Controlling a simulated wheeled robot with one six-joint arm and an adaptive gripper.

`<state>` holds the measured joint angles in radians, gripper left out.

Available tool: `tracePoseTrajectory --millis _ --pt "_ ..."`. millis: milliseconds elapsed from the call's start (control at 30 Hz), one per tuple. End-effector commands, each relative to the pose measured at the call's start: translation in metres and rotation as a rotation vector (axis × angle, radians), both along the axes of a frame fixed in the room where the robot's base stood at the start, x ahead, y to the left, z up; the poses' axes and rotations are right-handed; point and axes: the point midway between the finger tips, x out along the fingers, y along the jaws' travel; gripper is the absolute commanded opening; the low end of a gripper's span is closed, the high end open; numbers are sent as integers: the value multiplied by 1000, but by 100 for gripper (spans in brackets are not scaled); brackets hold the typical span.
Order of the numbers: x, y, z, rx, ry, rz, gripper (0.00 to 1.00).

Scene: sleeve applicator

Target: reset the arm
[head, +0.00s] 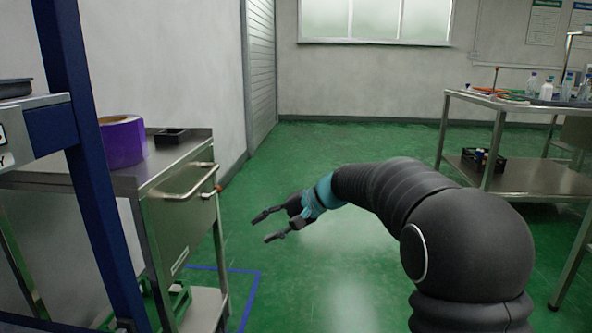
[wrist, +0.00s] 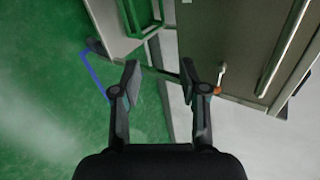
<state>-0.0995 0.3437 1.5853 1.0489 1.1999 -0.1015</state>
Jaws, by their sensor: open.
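My arm comes in from the right of the head view and reaches left over the green floor. My gripper (head: 262,229) is at its end, open and empty, in the air to the right of a steel cart (head: 180,225). In the wrist view my gripper (wrist: 158,66) has its two fingers apart with nothing between them. The cart's drawer front (wrist: 235,45) shows beyond the fingers there, turned on its side. No contact between my gripper and the cart shows.
A purple roll (head: 123,142) and a small black tray (head: 172,135) stand on the cart. A blue post (head: 85,150) rises at the left. A steel table (head: 500,105) with bottles stands at the right. Floor (head: 330,145) between cart and table is clear.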

Motion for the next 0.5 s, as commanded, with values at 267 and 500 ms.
tracePoseTrajectory --millis 267,500 --pt "-92 -75 -31 -377 -27 1 43" --pt "-174 -142 -29 -647 -114 20 43"
